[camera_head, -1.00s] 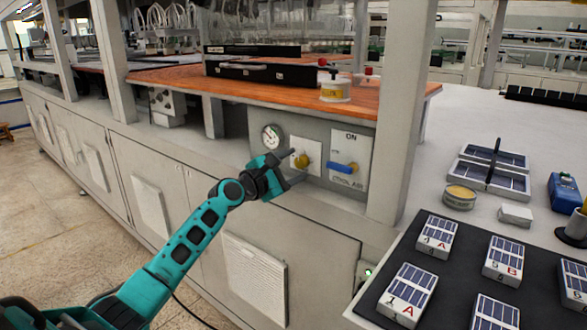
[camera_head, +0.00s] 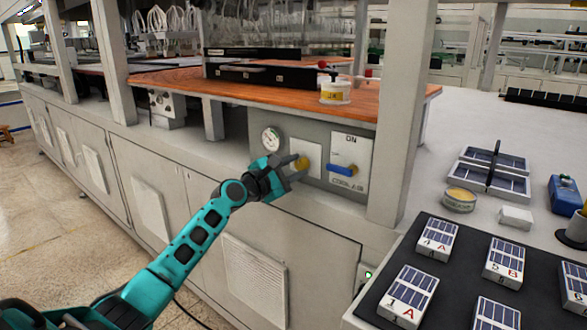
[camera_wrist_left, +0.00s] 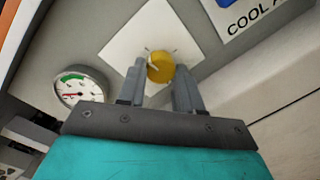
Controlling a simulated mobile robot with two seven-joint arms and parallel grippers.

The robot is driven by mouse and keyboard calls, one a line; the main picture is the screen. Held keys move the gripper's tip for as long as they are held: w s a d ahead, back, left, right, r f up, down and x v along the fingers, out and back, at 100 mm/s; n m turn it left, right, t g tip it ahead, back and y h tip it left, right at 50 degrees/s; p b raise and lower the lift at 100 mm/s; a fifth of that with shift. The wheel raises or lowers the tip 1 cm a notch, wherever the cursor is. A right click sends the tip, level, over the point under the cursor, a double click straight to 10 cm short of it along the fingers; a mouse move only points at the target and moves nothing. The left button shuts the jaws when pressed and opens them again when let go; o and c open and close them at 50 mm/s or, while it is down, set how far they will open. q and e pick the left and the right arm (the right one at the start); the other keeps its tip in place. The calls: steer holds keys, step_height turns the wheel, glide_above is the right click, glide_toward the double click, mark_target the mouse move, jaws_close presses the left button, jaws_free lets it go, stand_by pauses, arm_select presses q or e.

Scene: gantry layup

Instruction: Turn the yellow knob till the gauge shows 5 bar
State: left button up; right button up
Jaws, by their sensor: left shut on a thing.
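The yellow knob (camera_head: 301,163) sits on a pale plate on the grey panel under the orange bench top. It also shows in the left wrist view (camera_wrist_left: 160,67), with a light mark on its face. My left gripper (camera_head: 293,170) is shut on the knob, one finger on each side of it in the wrist view (camera_wrist_left: 161,84). The round white gauge (camera_head: 271,139) is left of the knob. In the wrist view the gauge (camera_wrist_left: 81,88) shows a green arc and a red part; its figures are too small to read. My right gripper is out of view.
A blue handle (camera_head: 343,169) on a plate marked ON and COOL AIR is right of the knob. A white post (camera_head: 400,115) stands further right. A black mat (camera_head: 454,276) with several solar-cell blocks lies at the lower right.

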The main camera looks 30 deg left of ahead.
arm_select(q)
steer(key=shift+m, duration=0.3)
steer(key=m, duration=0.7)
steer(key=shift+r+m+g, duration=0.15)
steer(key=shift+m+g, duration=0.15)
steer(key=shift+m, duration=0.1)
steer(key=m+p, duration=0.1)
steer(key=m, duration=0.1)
steer(key=shift+m+y, duration=0.3)
steer(key=shift+y, duration=0.1)
steer(key=shift+r+m, duration=0.1)
steer(key=shift+m, duration=1)
steer(key=shift+d+m+y+p, duration=0.1)
steer(key=shift+m+y+p, duration=0.35)
steer(key=shift+m, duration=0.75)
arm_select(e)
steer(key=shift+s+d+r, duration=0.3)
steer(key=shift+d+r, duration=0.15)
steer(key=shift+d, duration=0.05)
arm_select(q)
steer(key=shift+m, duration=0.4)
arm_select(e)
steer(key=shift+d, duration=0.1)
